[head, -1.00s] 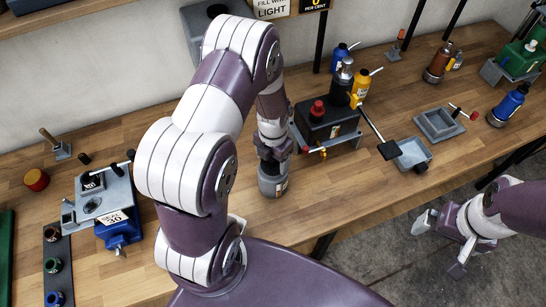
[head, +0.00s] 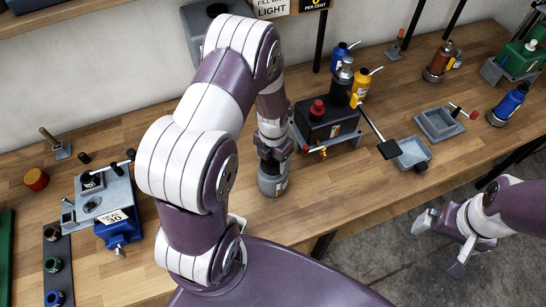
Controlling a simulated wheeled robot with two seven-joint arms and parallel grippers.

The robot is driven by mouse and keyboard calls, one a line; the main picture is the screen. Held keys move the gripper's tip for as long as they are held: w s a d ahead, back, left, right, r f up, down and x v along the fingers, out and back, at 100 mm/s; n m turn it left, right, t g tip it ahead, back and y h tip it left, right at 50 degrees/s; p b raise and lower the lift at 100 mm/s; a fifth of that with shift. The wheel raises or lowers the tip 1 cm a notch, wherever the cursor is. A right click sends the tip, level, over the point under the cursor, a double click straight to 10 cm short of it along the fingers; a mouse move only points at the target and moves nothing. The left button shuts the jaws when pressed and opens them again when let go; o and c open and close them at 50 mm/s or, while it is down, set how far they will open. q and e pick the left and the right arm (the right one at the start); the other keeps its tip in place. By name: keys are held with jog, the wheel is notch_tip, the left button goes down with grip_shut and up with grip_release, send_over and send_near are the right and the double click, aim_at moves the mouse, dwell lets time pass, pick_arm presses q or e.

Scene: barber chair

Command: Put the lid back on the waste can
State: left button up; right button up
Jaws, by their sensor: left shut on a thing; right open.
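The waste can (head: 272,184) is a small grey cylinder with a pale label, upright near the front edge of the wooden bench. My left gripper (head: 273,164) points down right over the can's top and is shut on a dark, small thing, which looks like the lid. The fingers and wrist hide most of the lid and the can's rim, so I cannot tell whether the lid touches the rim. My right gripper (head: 441,246) is open and empty, low at the right beyond the bench's front edge, over the floor.
A black box with a red knob (head: 318,108) stands just right of the can, with a black-tipped lever (head: 388,149) reaching forward. Grey trays (head: 413,153) lie further right. A blue-grey device (head: 108,205) stands at the left. The bench between it and my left arm is partly clear.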

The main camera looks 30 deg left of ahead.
dwell(0.3)
pick_arm(q)
jog(key=o, duration=1)
jog(key=shift+o, duration=0.2)
notch_tip(320, 180, up, 7)
jog(key=p, duration=0.6)
grip_shut()
jog(key=shift+f, duration=0.25)
dwell(0.8)
